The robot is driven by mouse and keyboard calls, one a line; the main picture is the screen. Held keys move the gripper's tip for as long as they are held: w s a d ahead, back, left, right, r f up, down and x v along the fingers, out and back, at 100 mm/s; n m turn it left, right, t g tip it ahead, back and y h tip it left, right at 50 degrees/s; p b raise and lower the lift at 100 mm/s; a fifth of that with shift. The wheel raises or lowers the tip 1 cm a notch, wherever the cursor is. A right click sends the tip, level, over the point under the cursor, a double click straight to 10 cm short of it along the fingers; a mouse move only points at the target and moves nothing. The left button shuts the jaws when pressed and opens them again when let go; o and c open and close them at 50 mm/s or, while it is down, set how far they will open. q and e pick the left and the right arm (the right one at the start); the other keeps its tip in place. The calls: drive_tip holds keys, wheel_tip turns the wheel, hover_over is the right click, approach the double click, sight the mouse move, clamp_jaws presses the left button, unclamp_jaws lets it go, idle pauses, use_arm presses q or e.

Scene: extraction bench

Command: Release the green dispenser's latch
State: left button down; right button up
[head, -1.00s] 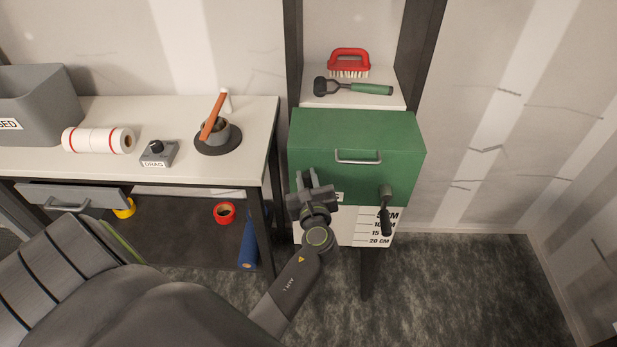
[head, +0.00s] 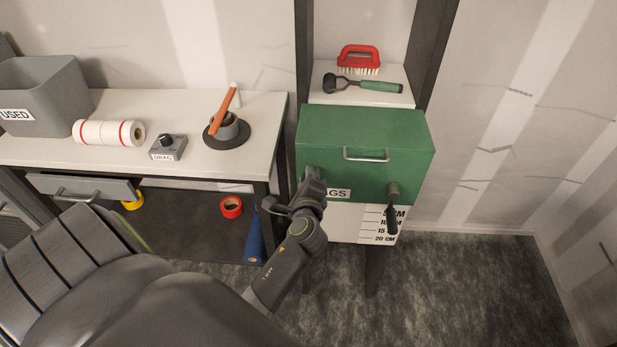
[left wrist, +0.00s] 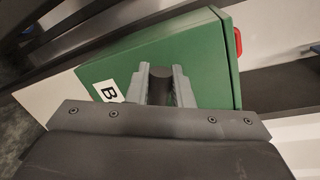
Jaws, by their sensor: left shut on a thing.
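The green dispenser (head: 365,130) stands on the right, with a silver bar handle (head: 366,156) on its front and a dark crank-like lever (head: 392,208) at its lower right. My left gripper (head: 312,178) is at the left part of the green front, beside the partly covered label (head: 338,193). In the left wrist view my gripper (left wrist: 160,82) has its two grey fingers shut on a dark round knob (left wrist: 160,88), which looks like the latch, against the green face (left wrist: 205,60). In the head view the gripper hides this knob. My right gripper is not in view.
A white panel with a centimetre scale (head: 350,228) is below the green front. A red brush (head: 359,58) and a green-handled tool (head: 372,86) lie on the shelf above. The workbench (head: 200,170) at left holds a grey bin (head: 45,100), paper roll and pot.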

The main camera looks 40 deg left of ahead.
use_arm(q)
drive_tip(key=n, duration=0.2)
drive_tip(key=f+n+h+b, duration=0.1)
drive_tip(key=n, duration=0.1)
drive_tip(key=shift+a+t, duration=0.1)
drive_tip(key=shift+t, duration=0.2)
drive_tip(key=shift+b, duration=0.3)
drive_tip(key=shift+f, duration=0.1)
drive_tip(key=c, duration=1.3)
unclamp_jaws()
drive_tip(key=shift+c, duration=0.2)
